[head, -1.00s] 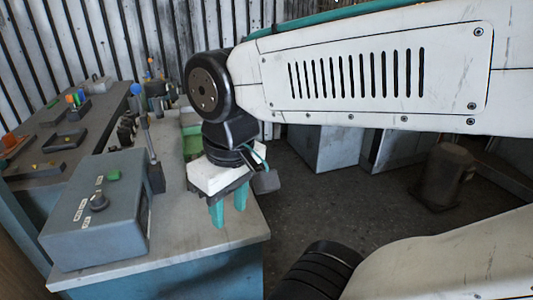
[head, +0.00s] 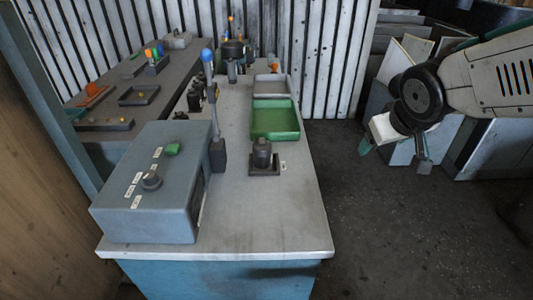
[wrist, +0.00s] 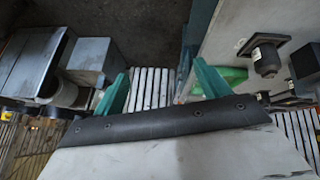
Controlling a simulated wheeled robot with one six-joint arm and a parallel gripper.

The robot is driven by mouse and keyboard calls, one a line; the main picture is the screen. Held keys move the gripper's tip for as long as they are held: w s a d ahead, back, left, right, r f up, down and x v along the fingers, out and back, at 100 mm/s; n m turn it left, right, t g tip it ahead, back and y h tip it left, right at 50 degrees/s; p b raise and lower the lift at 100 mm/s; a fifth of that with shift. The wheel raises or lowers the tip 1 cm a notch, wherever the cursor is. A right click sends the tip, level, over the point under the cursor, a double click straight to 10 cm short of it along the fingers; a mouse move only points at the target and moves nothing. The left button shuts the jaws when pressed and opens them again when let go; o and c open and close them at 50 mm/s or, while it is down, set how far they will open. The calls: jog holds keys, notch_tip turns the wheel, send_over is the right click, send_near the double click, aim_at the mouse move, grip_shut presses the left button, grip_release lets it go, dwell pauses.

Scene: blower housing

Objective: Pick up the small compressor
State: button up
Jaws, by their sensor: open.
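The small compressor (head: 262,155) appears to be the dark, upright cylinder on a square black base on the grey bench top (head: 250,215), just in front of the green tray. In the wrist view a matching dark part (wrist: 266,60) shows at the upper right, off to one side of the fingers. My gripper (head: 394,152) is raised over the floor to the right of the bench, well apart from the compressor. Its teal fingers also show in the wrist view (wrist: 160,72), spread apart with nothing between them.
A grey control box (head: 150,195) and a blue-knobbed lever (head: 214,110) stand left of the compressor. A green tray (head: 274,121) lies behind it, with a taller dark machine (head: 232,58) farther back. Grey cabinets (head: 485,150) stand at right; the floor between is clear.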

jog(key=w+a+f+n+t+y, duration=0.25)
jog(key=w+a, duration=0.35)
jog(key=w, duration=0.3)
jog(key=n+y, duration=0.5)
jog(key=y, duration=0.4)
send_near(257, 147)
jog(key=w+f, duration=0.1)
jog(key=w+a, duration=0.1)
jog(key=w, duration=0.1)
jog(key=w+f, duration=0.1)
jog(key=shift+w+a+f, duration=0.15)
jog(key=shift+w+f, duration=0.05)
jog(key=shift+f, duration=0.15)
jog(key=shift+n, duration=0.25)
jog(key=x, duration=0.7)
jog(key=shift+a+f, duration=0.4)
jog(key=shift+c, duration=0.3)
jog(key=shift+r, duration=0.1)
jog(key=c, duration=1.5)
